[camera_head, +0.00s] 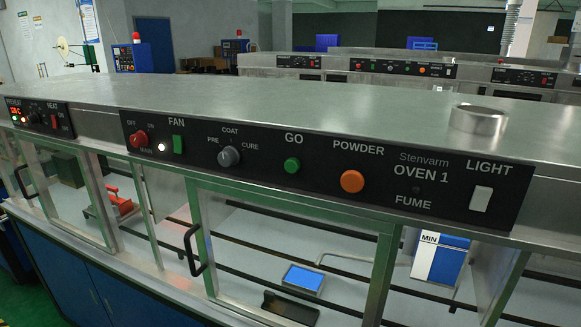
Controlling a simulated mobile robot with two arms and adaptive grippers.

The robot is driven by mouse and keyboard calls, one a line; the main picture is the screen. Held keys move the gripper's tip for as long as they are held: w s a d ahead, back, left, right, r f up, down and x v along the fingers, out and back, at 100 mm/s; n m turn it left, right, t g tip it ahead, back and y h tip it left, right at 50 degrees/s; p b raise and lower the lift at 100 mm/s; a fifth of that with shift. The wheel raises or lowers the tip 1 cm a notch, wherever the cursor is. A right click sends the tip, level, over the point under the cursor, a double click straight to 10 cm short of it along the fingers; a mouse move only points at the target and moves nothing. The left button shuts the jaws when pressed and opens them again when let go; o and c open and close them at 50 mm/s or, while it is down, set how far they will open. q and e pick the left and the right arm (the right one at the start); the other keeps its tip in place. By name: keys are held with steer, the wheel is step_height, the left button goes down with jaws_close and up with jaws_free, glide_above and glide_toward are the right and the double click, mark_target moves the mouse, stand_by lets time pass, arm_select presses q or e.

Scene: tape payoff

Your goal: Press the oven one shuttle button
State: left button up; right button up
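The black control panel (335,168) marked "OVEN 1" runs along the front edge of the metal top. No button on it reads "shuttle". A round green button (292,165) sits under "GO". A round orange button (352,181) sits under "POWDER". To the left are a red main switch (138,139), a green fan switch (178,144) and a selector knob (228,156) marked PRE, COAT and CURE. A white light switch (480,198) is at the right end. Neither of my grippers is in view.
Below the panel are glazed doors with dark handles (192,250). Behind them show a blue-topped tray (303,278) and a blue-and-white container (440,258). A metal ring (478,119) stands on the top. A preheat panel (40,117) is at left. The space before the panel is clear.

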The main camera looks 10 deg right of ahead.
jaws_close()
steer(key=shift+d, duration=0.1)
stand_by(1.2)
